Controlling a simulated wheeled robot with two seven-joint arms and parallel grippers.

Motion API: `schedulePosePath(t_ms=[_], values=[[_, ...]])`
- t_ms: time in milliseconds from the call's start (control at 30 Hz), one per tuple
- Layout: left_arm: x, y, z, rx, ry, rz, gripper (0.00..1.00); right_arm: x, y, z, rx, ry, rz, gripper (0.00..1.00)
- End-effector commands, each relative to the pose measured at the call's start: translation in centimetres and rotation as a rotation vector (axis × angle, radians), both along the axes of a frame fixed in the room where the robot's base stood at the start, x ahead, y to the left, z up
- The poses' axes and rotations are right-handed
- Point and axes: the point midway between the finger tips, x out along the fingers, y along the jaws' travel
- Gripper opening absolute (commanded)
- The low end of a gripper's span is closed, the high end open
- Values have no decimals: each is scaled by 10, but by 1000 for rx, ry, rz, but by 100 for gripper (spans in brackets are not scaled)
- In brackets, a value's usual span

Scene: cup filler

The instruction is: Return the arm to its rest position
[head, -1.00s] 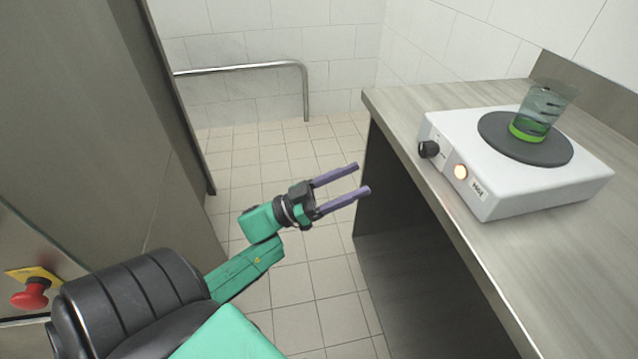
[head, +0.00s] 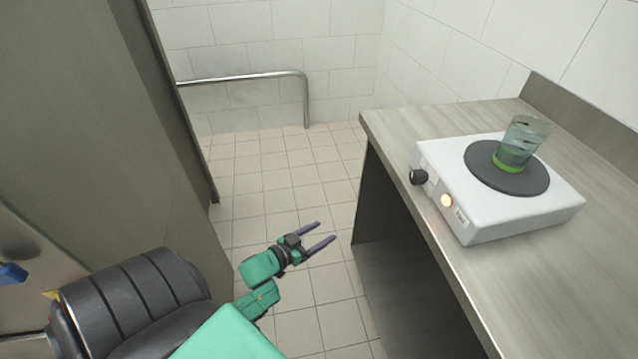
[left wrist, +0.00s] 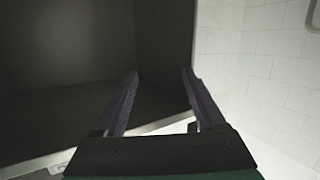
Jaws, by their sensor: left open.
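My left gripper (head: 326,235) is open and empty in the head view. It hangs over the tiled floor, left of the counter and below its top, apart from everything. In the left wrist view its two purple fingers (left wrist: 158,82) stand apart with nothing between them. A clear cup (head: 519,145) with a green band near its base stands upright on the dark round plate (head: 480,160) of a white hot plate device (head: 520,222). My right gripper does not show.
The grey counter (head: 600,265) fills the right side, with a dark open space below it. A tall grey panel (head: 90,130) stands at the left. A metal rail (head: 240,78) runs along the back wall. Tiled floor (head: 290,180) lies clear between them. A blue object (head: 12,274) shows at the left edge.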

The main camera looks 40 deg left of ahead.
Motion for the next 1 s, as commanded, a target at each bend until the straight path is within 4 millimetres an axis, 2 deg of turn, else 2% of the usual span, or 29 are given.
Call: schedulePosePath(t_ms=[533,600,667,767,800,867,900,967,1000], values=[[-1,1,-3,2,8,3,72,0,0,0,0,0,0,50],[-5,2,-11,7,34,13,72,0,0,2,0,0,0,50],[-14,4,-31,25,94,34,72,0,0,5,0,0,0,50],[-49,5,-92,76,286,79,72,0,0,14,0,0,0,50],[-71,3,-121,104,387,91,72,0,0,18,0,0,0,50],[-112,-2,-162,147,548,95,72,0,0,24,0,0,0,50],[-141,-9,-186,175,654,86,72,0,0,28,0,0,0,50],[-187,-19,-216,215,809,61,72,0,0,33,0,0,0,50],[-218,-27,-232,239,907,37,72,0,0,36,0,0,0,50]])
